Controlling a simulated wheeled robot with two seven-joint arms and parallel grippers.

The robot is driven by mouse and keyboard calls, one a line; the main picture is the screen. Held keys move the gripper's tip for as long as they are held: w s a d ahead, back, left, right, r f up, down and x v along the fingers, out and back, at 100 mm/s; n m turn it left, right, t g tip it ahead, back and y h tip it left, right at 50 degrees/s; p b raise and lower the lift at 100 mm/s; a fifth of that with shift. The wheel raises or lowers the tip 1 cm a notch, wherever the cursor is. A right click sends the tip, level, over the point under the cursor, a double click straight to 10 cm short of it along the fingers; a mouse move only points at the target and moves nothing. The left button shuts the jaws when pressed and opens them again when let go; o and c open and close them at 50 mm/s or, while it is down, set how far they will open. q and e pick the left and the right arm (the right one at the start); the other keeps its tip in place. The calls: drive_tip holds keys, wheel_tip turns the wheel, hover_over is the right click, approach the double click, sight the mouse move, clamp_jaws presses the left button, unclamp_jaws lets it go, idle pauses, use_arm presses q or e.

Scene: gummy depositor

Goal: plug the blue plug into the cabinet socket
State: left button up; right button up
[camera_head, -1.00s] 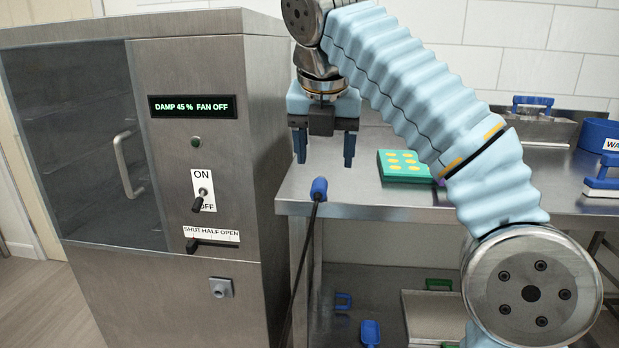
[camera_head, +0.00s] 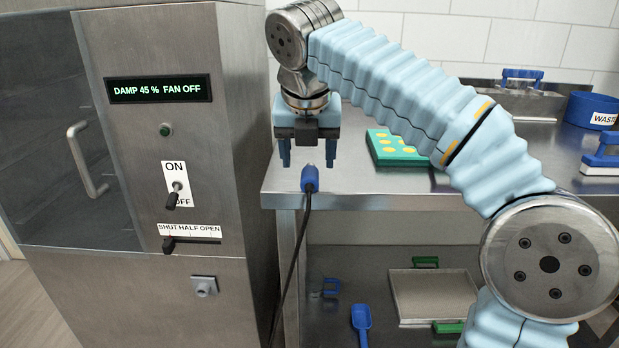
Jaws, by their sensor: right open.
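The blue plug (camera_head: 310,179) lies at the front left edge of the steel table, and its black cable hangs down over the edge. My right gripper (camera_head: 307,163) is open and empty, with its two blue fingers pointing down just above and behind the plug as seen here. I cannot tell whether the fingers touch the table. The cabinet socket (camera_head: 204,286) is a small grey square fitting on the lower front of the steel cabinet (camera_head: 120,290), left of the table. My left gripper is not in view.
The cabinet front has a display reading DAMP 45 % FAN OFF (camera_head: 160,88), a switch (camera_head: 176,188) and a slider (camera_head: 190,240). A teal mould (camera_head: 398,158) and a blue waste bin (camera_head: 592,110) stand on the table (camera_head: 350,193). A tray (camera_head: 433,295) and blue scoop (camera_head: 361,320) lie below.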

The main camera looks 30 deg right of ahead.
sight(310, 172)
drive_tip(key=x, duration=0.5)
drive_tip(key=shift+d, duration=0.15)
drive_tip(key=shift+c, duration=0.3)
drive_tip(key=shift+s, duration=0.1)
clamp_jaws()
idle(0.8)
